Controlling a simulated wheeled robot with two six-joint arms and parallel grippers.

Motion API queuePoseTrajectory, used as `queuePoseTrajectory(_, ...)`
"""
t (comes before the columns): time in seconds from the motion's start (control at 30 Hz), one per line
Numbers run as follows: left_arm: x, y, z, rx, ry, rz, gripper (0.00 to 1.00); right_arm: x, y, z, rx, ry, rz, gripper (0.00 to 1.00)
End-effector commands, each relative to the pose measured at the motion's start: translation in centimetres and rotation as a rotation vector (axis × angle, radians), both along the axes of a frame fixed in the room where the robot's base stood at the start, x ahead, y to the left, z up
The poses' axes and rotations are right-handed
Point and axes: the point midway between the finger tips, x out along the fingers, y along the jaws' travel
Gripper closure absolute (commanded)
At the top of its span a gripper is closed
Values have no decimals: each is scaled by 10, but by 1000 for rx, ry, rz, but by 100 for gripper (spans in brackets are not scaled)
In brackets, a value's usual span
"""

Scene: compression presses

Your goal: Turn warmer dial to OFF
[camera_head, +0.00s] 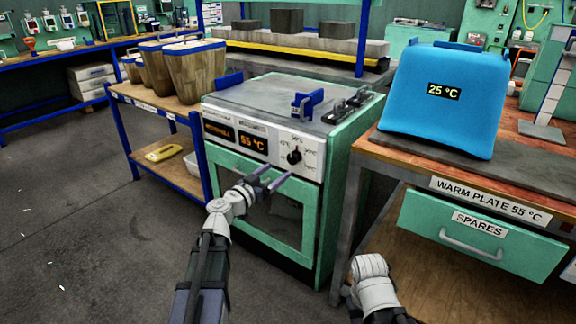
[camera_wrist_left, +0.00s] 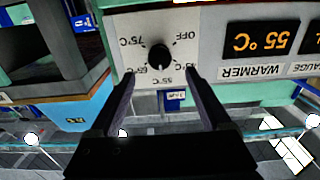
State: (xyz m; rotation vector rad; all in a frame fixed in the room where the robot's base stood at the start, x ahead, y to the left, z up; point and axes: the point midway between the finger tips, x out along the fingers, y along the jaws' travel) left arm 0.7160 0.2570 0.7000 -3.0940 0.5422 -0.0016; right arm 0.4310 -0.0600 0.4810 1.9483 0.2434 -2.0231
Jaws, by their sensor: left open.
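The warmer dial (camera_head: 294,156) is a black round knob on the white front panel of the green warmer (camera_head: 312,215). In the left wrist view the dial (camera_wrist_left: 160,57) has its pale pointer mark toward the 55 °C label, and OFF is printed at its upper right. The orange display (camera_wrist_left: 262,38) beside it reads 55 °C. My left gripper (camera_head: 275,181) is open and empty in front of the panel, just below and left of the dial. In the left wrist view its fingers (camera_wrist_left: 160,88) are apart, one toward each side below the dial, not touching it.
A blue cover (camera_head: 445,100) reading 25 °C stands on the bench at right, above a spares drawer (camera_head: 485,235). A blue-framed shelf (camera_head: 160,130) with wooden-looking containers stands left of the warmer. Part of my right arm shows at lower right.

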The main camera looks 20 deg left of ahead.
Motion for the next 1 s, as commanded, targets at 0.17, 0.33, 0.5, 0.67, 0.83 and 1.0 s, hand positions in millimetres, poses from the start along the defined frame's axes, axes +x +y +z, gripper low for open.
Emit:
queuePoseTrajectory(0.17,23,-8,0,0,1,-3,19,0,0,0,0,0,0,60)
queuePoseTrajectory(0.33,49,-17,0,-1,1,-3,19,0,0,0,0,0,0,60)
queuePoseTrajectory(0.5,65,-23,0,-1,1,-2,19,0,0,0,0,0,0,60)
queuePoseTrajectory(0.67,67,-25,0,-1,1,-1,19,0,0,0,0,0,0,60)
queuePoseTrajectory(0.83,66,-25,0,-1,1,-1,24,0,0,0,0,0,0,60)
queuePoseTrajectory(1.0,66,-25,0,-1,1,-1,44,0,0,0,0,0,0,60)
